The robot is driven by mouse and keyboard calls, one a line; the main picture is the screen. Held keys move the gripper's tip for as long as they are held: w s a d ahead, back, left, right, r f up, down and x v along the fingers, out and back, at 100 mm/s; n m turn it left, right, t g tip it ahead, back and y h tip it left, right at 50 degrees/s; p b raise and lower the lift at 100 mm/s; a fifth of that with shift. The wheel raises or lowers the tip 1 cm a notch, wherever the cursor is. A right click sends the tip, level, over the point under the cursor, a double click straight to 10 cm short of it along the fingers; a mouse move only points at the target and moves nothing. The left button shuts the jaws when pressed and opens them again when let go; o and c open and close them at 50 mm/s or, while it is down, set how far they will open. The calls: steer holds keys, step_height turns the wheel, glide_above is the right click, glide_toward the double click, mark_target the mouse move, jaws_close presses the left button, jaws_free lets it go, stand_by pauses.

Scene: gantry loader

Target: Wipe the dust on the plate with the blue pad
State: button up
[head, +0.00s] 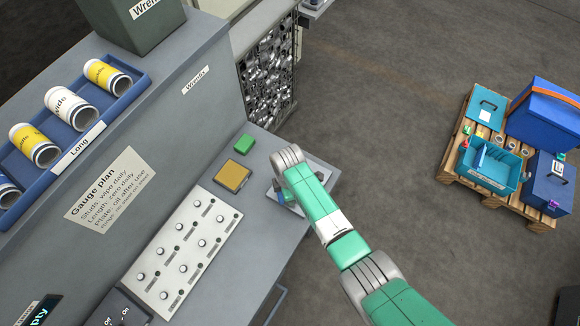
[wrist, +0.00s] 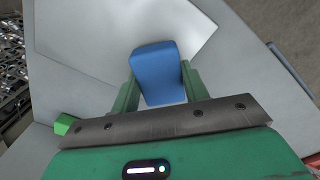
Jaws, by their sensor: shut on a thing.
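The blue pad (wrist: 158,72) is held between the two green fingers of my gripper (wrist: 160,84) in the wrist view. The pale grey plate (wrist: 85,35) lies beyond and under the pad, on the bench. I cannot tell whether the pad touches the plate. I cannot make out clear dust on the visible part of the plate. In the head view my gripper (head: 284,197) is over the bench end, and my arm hides most of the plate (head: 319,172) and the pad.
A green block (head: 244,144) and a yellow-topped block (head: 232,176) stand left of my gripper. A panel with several knobs (head: 187,250) lies nearer. A raised grey cabinet with a blue tray (head: 142,84) of rolls borders the bench. A loaded pallet (head: 448,164) stands on the floor at right.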

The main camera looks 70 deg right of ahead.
steer(key=shift+d+r+p, duration=0.25)
steer(key=shift+r+p, duration=0.1)
steer(key=shift+r, duration=0.75)
step_height(320, 180, up, 5)
steer(key=p, duration=0.5)
